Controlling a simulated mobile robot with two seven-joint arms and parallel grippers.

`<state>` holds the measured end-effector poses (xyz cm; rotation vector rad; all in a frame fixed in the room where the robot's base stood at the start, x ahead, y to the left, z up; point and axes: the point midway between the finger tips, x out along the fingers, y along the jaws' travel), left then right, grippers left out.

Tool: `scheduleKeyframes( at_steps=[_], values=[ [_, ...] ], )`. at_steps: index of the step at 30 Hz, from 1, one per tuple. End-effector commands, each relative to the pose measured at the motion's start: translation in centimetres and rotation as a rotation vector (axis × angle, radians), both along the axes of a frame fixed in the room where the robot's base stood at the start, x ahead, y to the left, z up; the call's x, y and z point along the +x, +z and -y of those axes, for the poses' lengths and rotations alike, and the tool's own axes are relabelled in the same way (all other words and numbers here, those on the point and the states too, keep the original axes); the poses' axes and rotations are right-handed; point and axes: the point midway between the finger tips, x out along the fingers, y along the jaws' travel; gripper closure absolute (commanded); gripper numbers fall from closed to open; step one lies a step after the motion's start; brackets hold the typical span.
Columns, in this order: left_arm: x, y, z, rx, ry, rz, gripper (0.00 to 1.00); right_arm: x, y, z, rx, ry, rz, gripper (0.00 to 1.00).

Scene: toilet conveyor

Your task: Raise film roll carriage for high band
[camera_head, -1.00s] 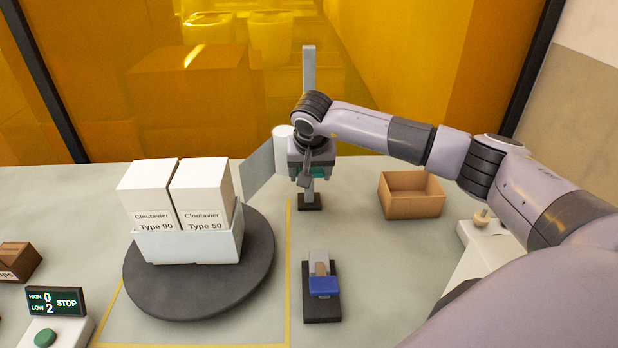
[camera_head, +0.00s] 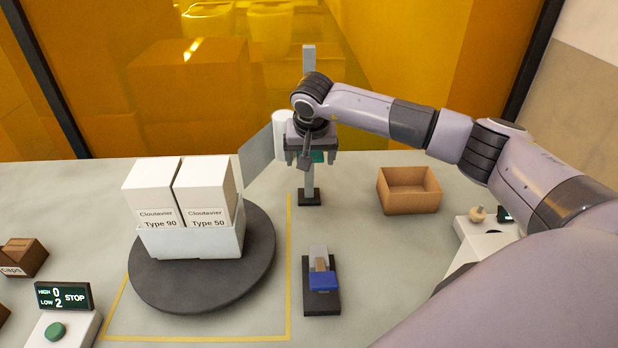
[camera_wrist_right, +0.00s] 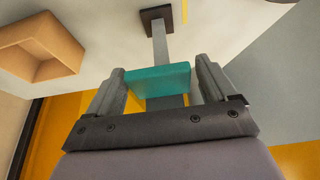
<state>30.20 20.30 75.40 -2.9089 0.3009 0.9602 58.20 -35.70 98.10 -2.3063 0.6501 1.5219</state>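The film roll carriage rides on a grey vertical post (camera_head: 308,62) behind the turntable. Its white roll (camera_head: 283,122) sits beside the post, with a grey film sheet (camera_head: 257,157) stretching left toward the boxes. My right gripper (camera_head: 311,158) is at the carriage. Two white Cloutavier boxes, Type 90 (camera_head: 152,192) and Type 50 (camera_head: 204,190), stand in a white tray (camera_head: 190,242) on the dark turntable (camera_head: 190,287). My left gripper is not in view.
A blue-topped device (camera_head: 322,281) stands in front of the post. An open brown box (camera_head: 410,192) is to the right. Yellow tape (camera_head: 289,240) marks the table.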

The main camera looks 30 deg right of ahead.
Motion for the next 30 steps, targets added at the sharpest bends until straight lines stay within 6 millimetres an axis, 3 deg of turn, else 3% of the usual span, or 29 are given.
scheduleKeyframes(
  at_steps=[5,30],
  values=[
    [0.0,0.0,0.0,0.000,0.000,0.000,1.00,-0.1,0.2,-0.1,0.000,0.001,-0.001,0.15],
    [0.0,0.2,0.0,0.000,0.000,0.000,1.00,-2.9,7.7,-1.8,0.001,0.001,-0.003,0.15]
  ],
)
